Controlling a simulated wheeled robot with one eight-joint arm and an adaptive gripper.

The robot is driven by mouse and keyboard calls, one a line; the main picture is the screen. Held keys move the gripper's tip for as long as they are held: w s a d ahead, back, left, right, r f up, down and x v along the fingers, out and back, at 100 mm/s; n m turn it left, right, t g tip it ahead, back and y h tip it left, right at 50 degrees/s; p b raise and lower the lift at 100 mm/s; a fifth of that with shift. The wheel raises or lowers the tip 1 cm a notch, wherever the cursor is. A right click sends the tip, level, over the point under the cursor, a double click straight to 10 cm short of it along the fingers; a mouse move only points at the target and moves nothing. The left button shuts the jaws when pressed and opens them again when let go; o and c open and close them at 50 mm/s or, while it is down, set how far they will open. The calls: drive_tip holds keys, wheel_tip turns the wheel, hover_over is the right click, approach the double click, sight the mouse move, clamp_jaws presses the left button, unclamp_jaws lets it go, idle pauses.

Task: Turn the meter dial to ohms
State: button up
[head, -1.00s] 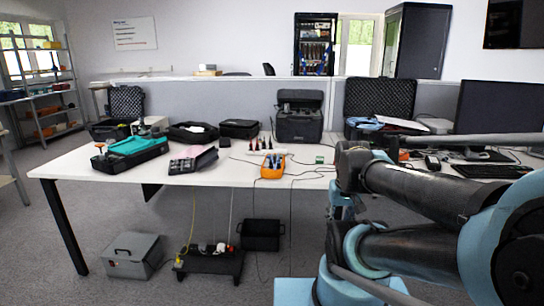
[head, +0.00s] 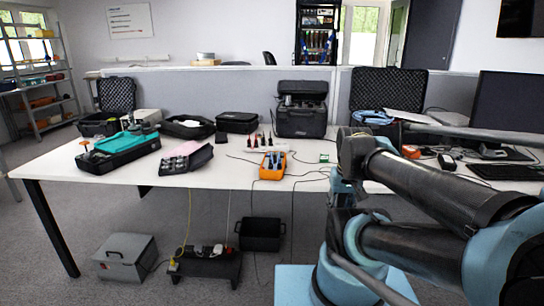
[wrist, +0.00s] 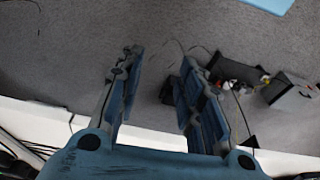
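The meter (head: 272,166) is an orange handheld unit with a dark face. It lies at the front edge of the white table in the head view, with leads and plugs around its top. Its dial is too small for its setting to be read. My gripper (wrist: 160,64) shows in the wrist view with its two blue fingers apart and nothing between them. It points over the grey floor past the table edge, well away from the meter. The meter does not show in the wrist view, and my gripper's fingers cannot be made out in the head view.
The white table (head: 220,180) also bears a teal-lined case (head: 120,150), a grey-and-pink case (head: 187,158), a black bag (head: 302,110) and a monitor (head: 508,112). Under it stand a grey box (head: 125,258), a power strip stand (head: 206,264) and a black crate (head: 260,234). Cables hang down.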

drive_tip(key=w+a+r+n, duration=0.1)
drive_tip(key=w+a+r, duration=0.2)
drive_tip(key=w+r, duration=0.2)
drive_tip(key=w+a+r+n+g, duration=0.1)
drive_tip(key=w+a+r, duration=0.1)
drive_tip(key=w+r, duration=0.35)
drive_tip(key=w+a+r+n, duration=0.1)
drive_tip(key=w+a+r, duration=0.2)
drive_tip(key=w+r, duration=0.25)
drive_tip(key=w+a+r+n+g, duration=0.1)
drive_tip(key=w+a+r+n, duration=0.15)
drive_tip(key=w+a, duration=0.5)
drive_tip(key=w+a+r+n, duration=0.1)
drive_tip(key=w+a+r, duration=0.2)
drive_tip(key=w+a, duration=0.5)
drive_tip(key=f, duration=0.5)
drive_tip(key=d+f, duration=0.1)
drive_tip(key=f, duration=1.1)
drive_tip(key=shift+w+d+f, duration=0.25)
drive_tip(key=shift+d, duration=0.05)
drive_tip(key=c, duration=0.7)
